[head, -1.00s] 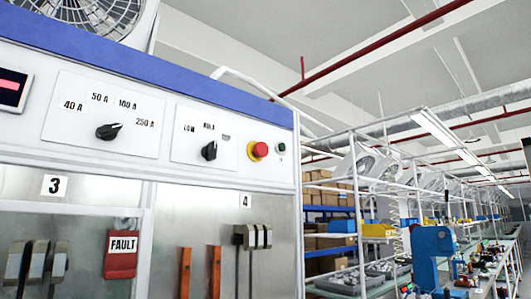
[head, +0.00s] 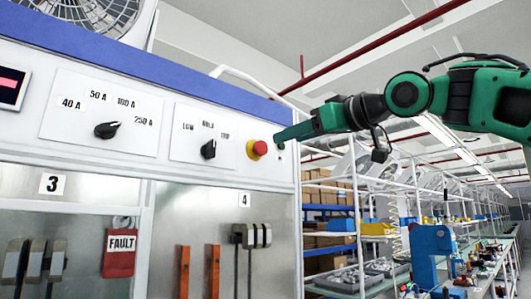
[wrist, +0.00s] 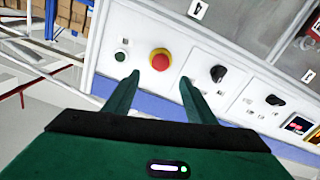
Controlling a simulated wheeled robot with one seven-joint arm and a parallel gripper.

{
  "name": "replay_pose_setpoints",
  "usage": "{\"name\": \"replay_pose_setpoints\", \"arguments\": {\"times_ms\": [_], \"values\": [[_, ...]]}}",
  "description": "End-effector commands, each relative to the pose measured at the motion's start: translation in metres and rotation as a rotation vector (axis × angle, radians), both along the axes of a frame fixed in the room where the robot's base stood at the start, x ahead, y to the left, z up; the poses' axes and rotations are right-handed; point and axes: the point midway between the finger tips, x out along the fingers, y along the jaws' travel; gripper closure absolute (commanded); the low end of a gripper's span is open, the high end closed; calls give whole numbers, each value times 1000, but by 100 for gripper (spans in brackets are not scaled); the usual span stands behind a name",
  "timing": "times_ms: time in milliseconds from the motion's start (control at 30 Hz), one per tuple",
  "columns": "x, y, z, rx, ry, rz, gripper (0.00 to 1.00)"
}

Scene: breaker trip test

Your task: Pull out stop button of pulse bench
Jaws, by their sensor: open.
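The red stop button (head: 258,148) with its yellow collar sits on the white panel of the pulse bench (head: 60,160), right of the black knobs. In the wrist view the red button (wrist: 160,60) lies ahead of and between my two finger tips. My gripper (head: 278,137) is open, its green fingers pointing left at the panel beside the button. In the wrist view the open gripper (wrist: 160,78) has nothing between its fingers. In the head view one finger hides the other, and I cannot tell the exact gap to the panel.
A small dark green button (wrist: 120,56) is close to one fingertip. A black mode knob (head: 208,149) and a range knob (head: 107,130) are on the panel left of the button. A red FAULT tag (head: 120,254) hangs below. Shelving and benches stand at the right.

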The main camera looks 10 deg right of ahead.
Motion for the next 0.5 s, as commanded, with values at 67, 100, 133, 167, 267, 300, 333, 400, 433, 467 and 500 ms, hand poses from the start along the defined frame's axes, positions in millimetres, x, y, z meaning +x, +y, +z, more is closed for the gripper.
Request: {"name": "replay_pose_setpoints", "arguments": {"times_ms": [67, 100, 133, 167, 267, 300, 333, 400, 433, 467, 500], "values": [[3, 5, 2, -1, -5, 7, 50], [7, 7, 2, 0, -5, 6, 50], [10, 9, 2, -1, -4, 6, 50], [13, 11, 2, -1, -4, 6, 50], [27, 20, 1, -2, -3, 6, 50], [33, 24, 1, -2, -3, 6, 50], [38, 27, 1, -1, -2, 6, 50], [48, 34, 1, -1, -3, 5, 50], [53, 37, 1, -1, -3, 5, 50], [57, 40, 1, -1, -2, 5, 50], [62, 43, 1, -1, -3, 5, 50]]}}
